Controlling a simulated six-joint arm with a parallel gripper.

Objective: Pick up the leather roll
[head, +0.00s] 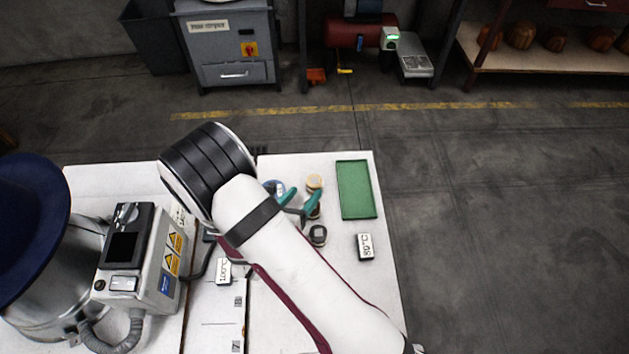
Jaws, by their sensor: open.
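I cannot pick out the leather roll for certain. A small tan round item (314,182) stands on the white worktable, just behind a teal-handled tool, and might be a roll. My arm reaches across the table from the lower right, with its thick black-banded joint at the upper left. My gripper does not show; the arm hides the part of the table beneath and behind it.
A green tray (355,190) lies empty at the table's back right. Teal-handled tools (290,197), a dark small item (318,234) and a labelled block (364,247) are near my arm.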

